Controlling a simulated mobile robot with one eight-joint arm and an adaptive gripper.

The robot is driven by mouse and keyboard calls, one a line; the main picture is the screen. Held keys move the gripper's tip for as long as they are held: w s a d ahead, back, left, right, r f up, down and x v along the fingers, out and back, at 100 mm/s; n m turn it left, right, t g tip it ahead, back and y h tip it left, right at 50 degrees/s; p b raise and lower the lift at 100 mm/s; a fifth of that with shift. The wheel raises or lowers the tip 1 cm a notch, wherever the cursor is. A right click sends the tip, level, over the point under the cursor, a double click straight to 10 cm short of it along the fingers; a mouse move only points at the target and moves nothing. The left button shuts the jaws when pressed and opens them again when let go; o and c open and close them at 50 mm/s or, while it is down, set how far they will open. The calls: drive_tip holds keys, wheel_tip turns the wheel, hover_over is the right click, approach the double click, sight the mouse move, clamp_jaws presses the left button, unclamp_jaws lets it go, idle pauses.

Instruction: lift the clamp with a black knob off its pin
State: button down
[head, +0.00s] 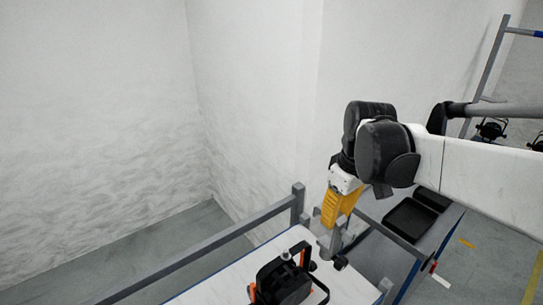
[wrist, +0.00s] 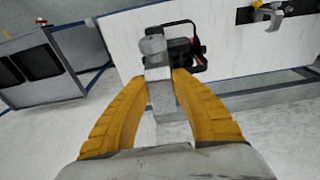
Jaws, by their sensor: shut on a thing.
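My gripper (head: 333,224) points down with its yellow fingers around a grey metal clamp (head: 335,241). A black knob (head: 341,263) shows at the clamp's lower end in the head view. In the wrist view the fingers (wrist: 158,77) have the grey clamp (wrist: 158,88) between them. I cannot make out the pin, or whether the clamp is still on it.
A black par can (head: 283,283) with orange parts stands on a white-topped table (head: 235,283) beside the gripper. Grey rails (head: 225,246) run along the table. Black trays (head: 407,219) lie at right. Another clamp (wrist: 272,14) shows at top right in the wrist view.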

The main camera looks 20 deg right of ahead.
sight(329, 247)
drive_tip(key=shift+f+b, duration=0.95)
drive_tip(key=shift+f, duration=0.5)
